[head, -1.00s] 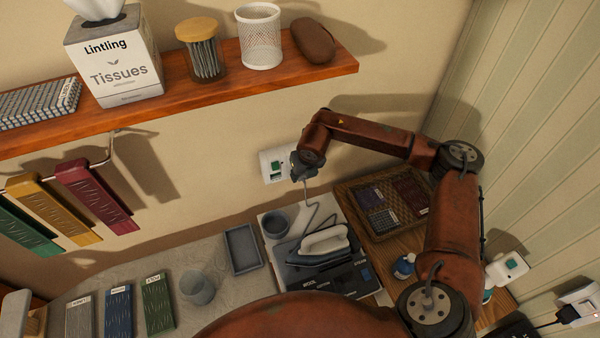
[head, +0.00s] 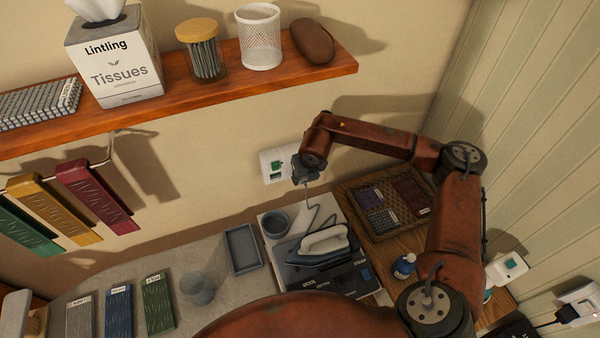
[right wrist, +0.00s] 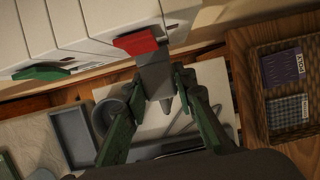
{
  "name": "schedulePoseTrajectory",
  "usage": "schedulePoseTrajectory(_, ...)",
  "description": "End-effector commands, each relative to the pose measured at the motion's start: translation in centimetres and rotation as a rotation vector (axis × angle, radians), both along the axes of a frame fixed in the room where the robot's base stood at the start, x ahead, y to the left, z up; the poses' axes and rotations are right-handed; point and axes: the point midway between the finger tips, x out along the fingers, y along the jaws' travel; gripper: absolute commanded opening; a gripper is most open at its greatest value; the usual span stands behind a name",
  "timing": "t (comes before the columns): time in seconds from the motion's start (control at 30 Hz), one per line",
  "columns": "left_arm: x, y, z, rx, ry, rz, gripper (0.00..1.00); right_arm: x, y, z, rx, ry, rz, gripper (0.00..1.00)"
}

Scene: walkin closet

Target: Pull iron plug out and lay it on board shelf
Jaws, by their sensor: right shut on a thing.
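My right gripper (head: 303,176) is at the wall socket (head: 273,166). In the right wrist view its green fingers (right wrist: 160,92) are shut on the grey iron plug (right wrist: 155,76), whose upper end is at the socket plate (right wrist: 105,25), beside a red switch. I cannot tell whether its pins are still in the socket. The grey cord (head: 311,211) runs down from the plug to the iron (head: 322,246). The iron rests on a dark labelled part of the board shelf (head: 268,262). My left gripper is not in view.
A grey cup (head: 275,224) stands beside the iron, with a grey tray (head: 242,249) to its left. A wicker basket (head: 352,207) stands on the right. A wooden wall shelf (head: 225,80) with tissues is above.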

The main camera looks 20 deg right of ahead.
Motion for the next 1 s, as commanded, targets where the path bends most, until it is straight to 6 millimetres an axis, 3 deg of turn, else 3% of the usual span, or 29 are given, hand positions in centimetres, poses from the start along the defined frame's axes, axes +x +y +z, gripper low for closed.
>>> schedulePoseTrajectory(1.0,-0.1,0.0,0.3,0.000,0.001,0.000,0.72,-2.4,0.1,0.0,0.000,-0.001,-0.001,0.00)
